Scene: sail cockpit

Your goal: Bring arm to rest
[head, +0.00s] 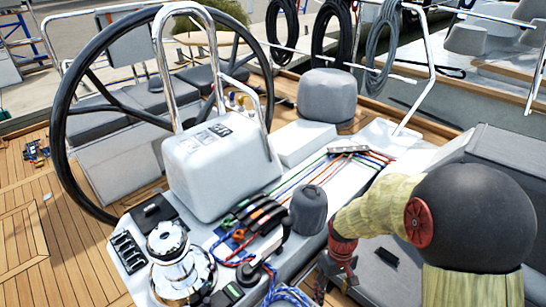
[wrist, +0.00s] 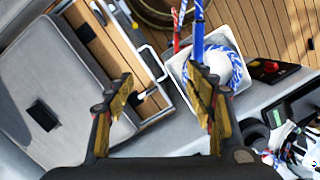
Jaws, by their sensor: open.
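My gripper (wrist: 162,82) is open in the wrist view, its two yellow-and-black fingers well apart with nothing between them. In the head view my gripper (head: 335,272) points down at the lower right, beside the console. My arm bends there, in a pale yellow cover with a red disc and a large dark rounded part. The fingertips are partly hidden by clutter in the head view.
A white console with a steering wheel (head: 66,120), a chrome winch (head: 168,240), a grey covered winch (head: 308,208) and coloured ropes stands left of my arm. A grey seat (head: 490,150) lies right. A white bin (wrist: 178,68) holds blue-white rope.

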